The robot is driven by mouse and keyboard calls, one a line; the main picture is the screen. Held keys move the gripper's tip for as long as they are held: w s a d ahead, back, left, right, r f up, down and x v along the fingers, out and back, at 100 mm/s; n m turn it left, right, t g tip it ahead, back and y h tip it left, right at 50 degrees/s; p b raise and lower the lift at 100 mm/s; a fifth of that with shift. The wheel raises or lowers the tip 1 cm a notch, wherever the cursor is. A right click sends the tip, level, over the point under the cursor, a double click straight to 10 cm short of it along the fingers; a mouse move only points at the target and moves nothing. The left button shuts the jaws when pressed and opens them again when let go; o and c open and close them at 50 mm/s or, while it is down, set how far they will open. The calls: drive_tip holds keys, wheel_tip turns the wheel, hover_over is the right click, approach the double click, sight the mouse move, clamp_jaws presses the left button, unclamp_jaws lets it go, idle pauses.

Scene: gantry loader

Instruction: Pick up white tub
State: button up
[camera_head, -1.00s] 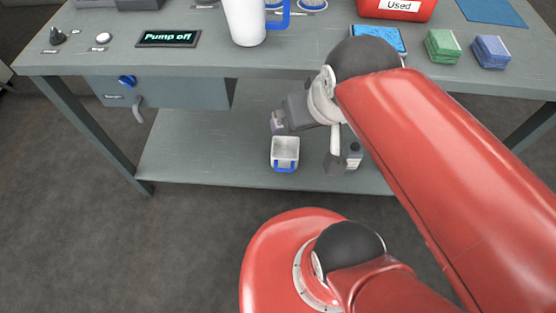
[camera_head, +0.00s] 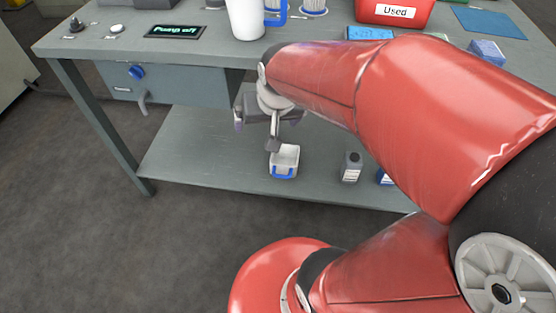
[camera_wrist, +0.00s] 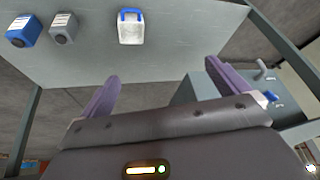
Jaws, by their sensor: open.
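The white tub (camera_head: 285,157) with a blue handle stands on the lower shelf (camera_head: 215,170) of the bench. It also shows in the wrist view (camera_wrist: 131,31), near the top, beyond my fingertips. My gripper (camera_head: 256,137) is close to the tub in the head view, partly covered by my arm. In the wrist view my gripper (camera_wrist: 108,84) shows two purple fingers wide apart with nothing between them. The tub is apart from the fingers.
A grey bottle (camera_head: 351,169) and a blue container (camera_head: 385,178) stand right of the tub on the shelf. The bench top and a grey box (camera_head: 180,94) with a blue knob are above the shelf. The shelf left of the tub is clear.

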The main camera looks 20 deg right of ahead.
drive_tip(key=w+d+f+m+h+b, duration=0.1)
drive_tip(key=w+d+f+b, duration=0.25)
drive_tip(key=f, duration=0.45)
drive_tip(key=w+d+f+m+b, duration=0.1)
drive_tip(key=w+d+f+b, duration=0.1)
drive_tip(key=w+f, duration=0.45)
drive_tip(key=m+g+h+b, duration=0.1)
drive_tip(key=m+b, duration=0.1)
drive_tip(key=b, duration=0.3)
approach(285, 162)
drive_tip(key=x, duration=0.4)
drive_tip(key=shift+w+f, duration=0.1)
drive_tip(key=shift+f, duration=0.25)
drive_tip(key=c, duration=0.7)
wheel_tip(285, 162, up, 10)
drive_tip(key=shift+r+p, duration=0.1)
drive_tip(key=shift+p, duration=0.8)
drive_tip(key=shift+c, duration=0.2)
